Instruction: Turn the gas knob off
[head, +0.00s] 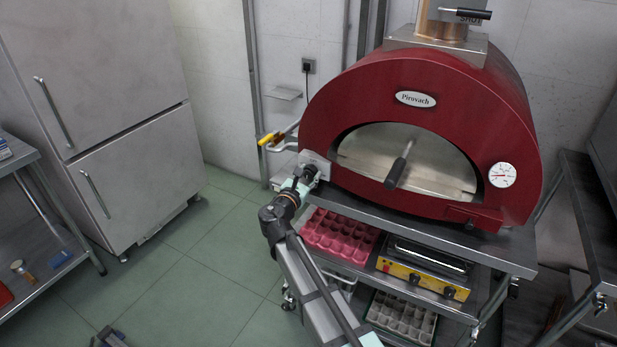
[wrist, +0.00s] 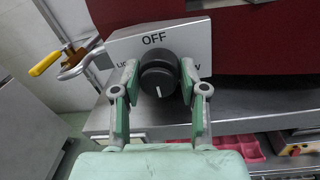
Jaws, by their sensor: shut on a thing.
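The black gas knob (wrist: 159,75) sits on a pale control plate (wrist: 125,45) at the lower left of the red oven (head: 330,115). The plate reads OFF above the knob, with partly covered lettering at left and right. A white mark on the knob points down, away from OFF. My gripper (wrist: 160,82) has one green-padded finger on each side of the knob and is shut on it. In the head view my gripper (head: 308,174) reaches the plate (head: 316,160) and the knob cannot be made out behind it.
A yellow-handled valve lever (head: 268,139) juts out left of the plate. The steel stand (head: 500,250) under the oven holds pink trays (head: 340,236) and a yellow appliance (head: 425,275). A steel fridge (head: 110,110) stands left, with open floor between.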

